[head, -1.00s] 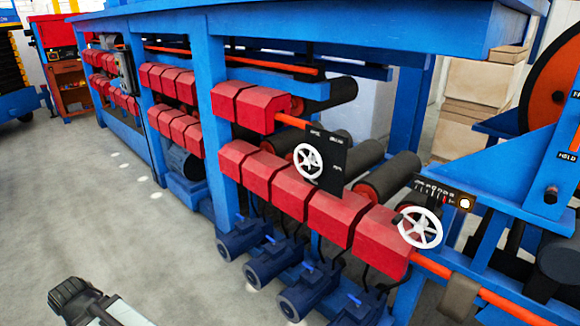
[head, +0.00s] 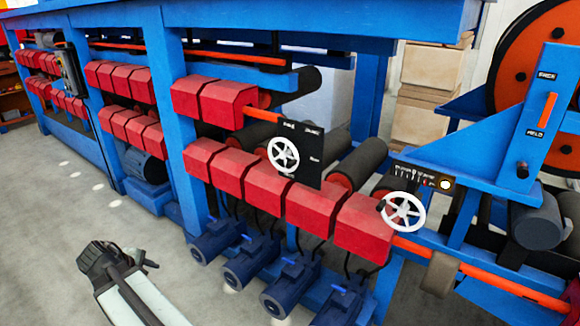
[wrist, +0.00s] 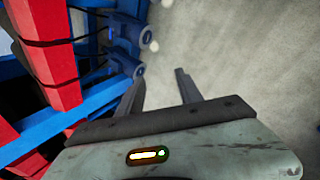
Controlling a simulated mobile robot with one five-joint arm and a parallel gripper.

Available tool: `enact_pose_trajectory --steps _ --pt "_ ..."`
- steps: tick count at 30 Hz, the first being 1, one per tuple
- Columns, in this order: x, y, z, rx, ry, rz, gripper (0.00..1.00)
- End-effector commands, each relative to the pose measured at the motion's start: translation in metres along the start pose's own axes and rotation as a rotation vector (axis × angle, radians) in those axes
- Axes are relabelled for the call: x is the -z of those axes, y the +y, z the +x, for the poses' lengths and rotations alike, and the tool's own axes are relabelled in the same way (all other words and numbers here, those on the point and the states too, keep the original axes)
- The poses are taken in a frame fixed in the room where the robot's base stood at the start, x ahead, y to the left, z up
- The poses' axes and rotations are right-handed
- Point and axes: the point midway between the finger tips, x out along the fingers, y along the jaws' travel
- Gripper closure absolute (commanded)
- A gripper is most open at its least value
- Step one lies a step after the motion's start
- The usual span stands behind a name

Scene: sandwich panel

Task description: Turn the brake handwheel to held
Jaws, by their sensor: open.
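Two white spoked handwheels show in the head view. One handwheel (head: 284,155) stands in front of a black plate (head: 308,173) with small white lettering. The other handwheel (head: 403,211) has a dark knob on its rim and sits below a small black scale plate (head: 424,178) with a lit round lamp. At the right, a blue upright carries a plate lettered HELD low down and an orange bar (head: 547,110) above it. I cannot tell which wheel is the brake's. My gripper (wrist: 160,85) is open and empty, low over the floor, well left of both wheels.
Red guard boxes (head: 310,205) and blue motors (head: 215,240) line the machine's lower front. Blue posts (head: 170,110) hold the frame. An orange rail (head: 480,280) runs at the lower right. The grey floor (head: 60,220) at the left is clear.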

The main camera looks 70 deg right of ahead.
Motion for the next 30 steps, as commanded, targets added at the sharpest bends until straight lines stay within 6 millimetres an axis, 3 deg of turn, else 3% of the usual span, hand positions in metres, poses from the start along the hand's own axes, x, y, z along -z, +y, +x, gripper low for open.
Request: enact_pose_trajectory --steps 1,3,5,6,9,10,12,15,23,30 --pt "-0.038 0.061 0.027 -0.114 -0.075 -0.088 0.58" --pt "-0.099 0.14 0.048 -0.261 -0.215 -0.267 0.58" --pt "-0.156 0.2 0.058 -0.352 -0.369 -0.439 0.58" --pt "-0.194 0.235 0.06 -0.392 -0.481 -0.556 0.58" --pt "-0.279 0.301 0.059 -0.414 -0.75 -0.834 0.58" --pt "-0.299 0.314 0.057 -0.406 -0.818 -0.905 0.58" --pt "-0.336 0.337 0.052 -0.375 -0.948 -1.041 0.58" --pt "-0.365 0.354 0.047 -0.335 -1.057 -1.161 0.58" --pt "-0.375 0.362 0.046 -0.318 -1.095 -1.205 0.58" --pt "-0.39 0.387 0.063 -0.318 -1.093 -1.202 0.58"
